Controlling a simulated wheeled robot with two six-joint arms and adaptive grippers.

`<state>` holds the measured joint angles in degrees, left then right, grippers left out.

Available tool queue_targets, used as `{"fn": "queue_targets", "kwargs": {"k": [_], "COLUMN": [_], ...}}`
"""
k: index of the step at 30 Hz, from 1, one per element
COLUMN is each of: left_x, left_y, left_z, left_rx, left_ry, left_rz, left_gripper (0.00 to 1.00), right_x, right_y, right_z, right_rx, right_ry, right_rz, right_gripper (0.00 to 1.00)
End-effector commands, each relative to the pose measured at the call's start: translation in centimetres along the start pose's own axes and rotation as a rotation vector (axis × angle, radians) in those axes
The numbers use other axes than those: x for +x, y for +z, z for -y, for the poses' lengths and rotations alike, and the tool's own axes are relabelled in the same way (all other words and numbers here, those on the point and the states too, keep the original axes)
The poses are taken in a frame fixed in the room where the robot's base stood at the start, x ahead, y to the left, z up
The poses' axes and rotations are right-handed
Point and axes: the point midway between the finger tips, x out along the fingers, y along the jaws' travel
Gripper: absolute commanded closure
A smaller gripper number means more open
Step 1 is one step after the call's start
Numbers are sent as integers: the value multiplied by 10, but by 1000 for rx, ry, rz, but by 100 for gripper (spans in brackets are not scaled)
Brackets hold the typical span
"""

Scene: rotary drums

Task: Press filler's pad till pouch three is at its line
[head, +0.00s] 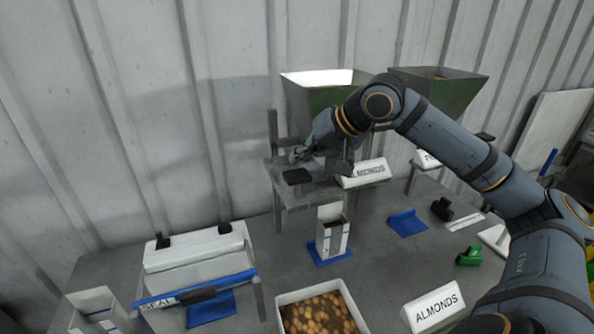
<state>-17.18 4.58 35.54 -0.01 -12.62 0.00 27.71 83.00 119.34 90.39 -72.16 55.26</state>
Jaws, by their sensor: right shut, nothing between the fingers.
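The filler (318,104) stands at the back with a green hopper. Its dark pad (297,176) sits on the front shelf, left of a label whose text I cannot read fully. My right gripper (299,156) is shut and empty, just above and behind the pad; whether it touches anything I cannot tell. Which pouch is number three I cannot tell. My left gripper is not in view.
A white sealer (200,258) with a blue bar stands at the left, near another open pouch (96,307). A tray of nuts (283,309) and an almonds sign (434,306) are in front. A second hopper (440,95) and an empty blue mat (407,223) are at right.

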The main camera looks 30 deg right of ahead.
Motion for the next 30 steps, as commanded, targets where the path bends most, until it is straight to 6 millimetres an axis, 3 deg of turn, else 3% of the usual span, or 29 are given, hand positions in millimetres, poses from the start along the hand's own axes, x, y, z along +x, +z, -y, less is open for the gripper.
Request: {"fn": "queue_targets", "kwargs": {"k": [1,11,30], "left_x": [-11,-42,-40], "left_y": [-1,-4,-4], "left_z": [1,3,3], "left_rx": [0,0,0], "left_ry": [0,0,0], "left_rz": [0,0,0], "left_gripper": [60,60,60], "right_x": [-8,-30,-28], "right_y": [-6,-22,-21], "right_z": [6,22,21], "right_rx": [0,0,0], "right_ry": [0,0,0], "right_rz": [0,0,0], "right_gripper": [100,100,100]}}
